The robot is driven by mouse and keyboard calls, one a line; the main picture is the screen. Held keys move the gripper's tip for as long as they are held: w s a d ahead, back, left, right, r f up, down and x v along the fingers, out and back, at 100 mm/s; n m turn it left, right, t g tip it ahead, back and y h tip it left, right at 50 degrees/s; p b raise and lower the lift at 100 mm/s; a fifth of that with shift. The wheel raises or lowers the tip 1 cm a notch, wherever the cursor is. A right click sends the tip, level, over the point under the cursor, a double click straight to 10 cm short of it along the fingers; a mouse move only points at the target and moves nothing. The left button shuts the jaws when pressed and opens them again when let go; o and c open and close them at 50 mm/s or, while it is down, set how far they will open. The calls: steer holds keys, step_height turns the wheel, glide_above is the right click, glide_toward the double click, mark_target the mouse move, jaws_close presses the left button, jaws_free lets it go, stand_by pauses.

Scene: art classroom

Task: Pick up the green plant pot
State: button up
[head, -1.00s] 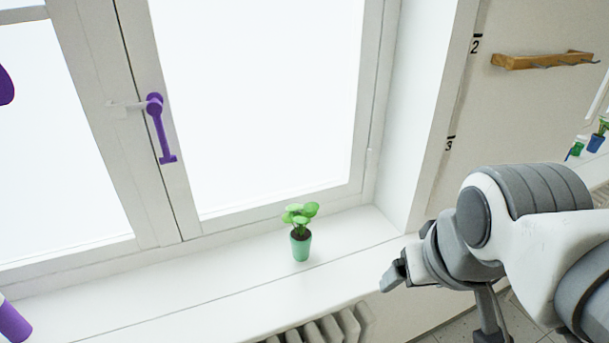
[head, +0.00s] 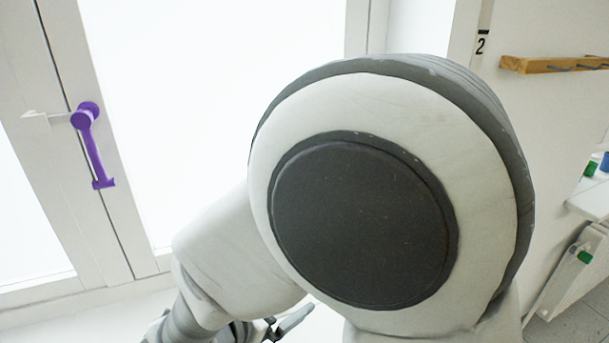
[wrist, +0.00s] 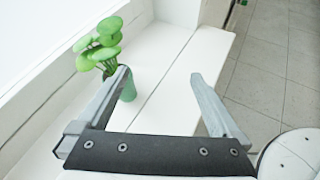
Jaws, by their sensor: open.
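The green plant pot (wrist: 128,88) stands upright on the white window sill (wrist: 178,92) in the wrist view, with round green leaves (wrist: 100,45) leaning to the left. My gripper (wrist: 160,76) is open and empty, reaching over the sill. In the head view the gripper (head: 288,322) shows at the bottom edge, and my arm hides the pot.
The window with a purple handle (head: 92,145) rises behind the sill. The sill's front edge drops to a tiled floor (wrist: 280,65) on the right in the wrist view. A wooden rack (head: 555,64) hangs on the right wall.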

steer(key=s+a+f+n+t+y, duration=0.1)
steer(key=a+f+n+t+y, duration=0.15)
steer(key=a+f+n, duration=0.35)
steer(key=shift+m, duration=0.6)
steer(key=x, duration=0.3)
steer(key=r+x, duration=0.1)
steer(key=x, duration=0.3)
steer(key=w+a+x, duration=0.1)
steer(key=x, duration=0.2)
steer(key=shift+w, duration=0.1)
steer(key=shift+r+p+x, duration=0.2)
steer(key=shift+p+x, duration=0.35)
steer(key=shift+x, duration=2.15)
steer(key=shift+c, duration=0.2)
steer(key=c, duration=1.4)
jaws_close()
